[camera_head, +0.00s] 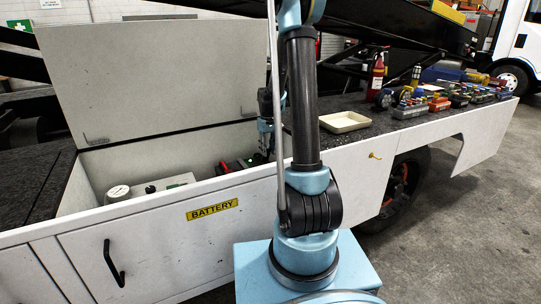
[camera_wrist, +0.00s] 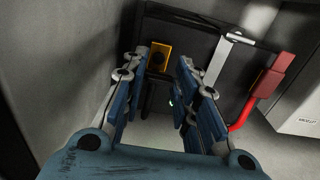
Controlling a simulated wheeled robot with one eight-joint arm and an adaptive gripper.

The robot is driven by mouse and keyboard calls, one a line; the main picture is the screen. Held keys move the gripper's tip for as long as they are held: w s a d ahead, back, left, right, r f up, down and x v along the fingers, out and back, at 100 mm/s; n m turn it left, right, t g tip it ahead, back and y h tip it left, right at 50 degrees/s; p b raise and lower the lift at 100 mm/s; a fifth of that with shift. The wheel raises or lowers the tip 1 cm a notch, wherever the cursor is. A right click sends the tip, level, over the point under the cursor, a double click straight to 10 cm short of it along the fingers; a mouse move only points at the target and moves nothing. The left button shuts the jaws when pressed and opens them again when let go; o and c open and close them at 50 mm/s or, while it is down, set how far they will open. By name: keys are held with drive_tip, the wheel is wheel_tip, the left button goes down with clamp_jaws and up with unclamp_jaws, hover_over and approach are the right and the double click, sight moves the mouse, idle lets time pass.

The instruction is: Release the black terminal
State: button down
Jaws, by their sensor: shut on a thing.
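My gripper (camera_head: 265,140) reaches down into the open battery compartment at its right end. In the wrist view its two blue-padded fingers (camera_wrist: 163,68) stand on either side of a dark piece, the black terminal (camera_wrist: 158,84), and are shut on it. Its outline is hard to make out against the dark battery top (camera_wrist: 222,92). A yellow-orange block with a dark round spot (camera_wrist: 160,56) lies just beyond the fingertips. The red terminal (camera_wrist: 284,68) with its red cable is at the right of the wrist view; red also shows in the head view (camera_head: 225,167).
The compartment's front wall (camera_head: 160,215) carries a yellow BATTERY label (camera_head: 212,209). The raised lid (camera_head: 155,80) stands behind. A pale box with a gauge (camera_head: 118,192) is at the left inside. A cream tray (camera_head: 345,122) and several small parts sit on the deck at right.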

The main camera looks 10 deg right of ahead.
drive_tip(key=shift+w+a+r, duration=0.1)
drive_tip(key=shift+w+a, duration=0.05)
drive_tip(key=shift+w, duration=0.45)
drive_tip(key=shift+w+a+r, duration=0.15)
drive_tip(key=shift+w+a, duration=0.05)
drive_tip(key=shift+w, duration=0.45)
drive_tip(key=shift+w+a+r, duration=0.1)
drive_tip(key=shift+w+a, duration=0.05)
drive_tip(key=shift+w, duration=0.45)
drive_tip(key=shift+w+a+f, duration=0.15)
drive_tip(key=shift+w+a, duration=0.1)
drive_tip(key=shift+w, duration=0.55)
drive_tip(key=shift+w+a+f, duration=0.1)
drive_tip(key=shift+w+a, duration=0.15)
drive_tip(key=shift+w, duration=0.5)
drive_tip(key=c, duration=1.5)
unclamp_jaws()
drive_tip(key=shift+f, duration=0.1)
drive_tip(key=shift+o, duration=0.7)
drive_tip(key=shift+s, duration=0.1)
wheel_tip(320, 180, up, 12)
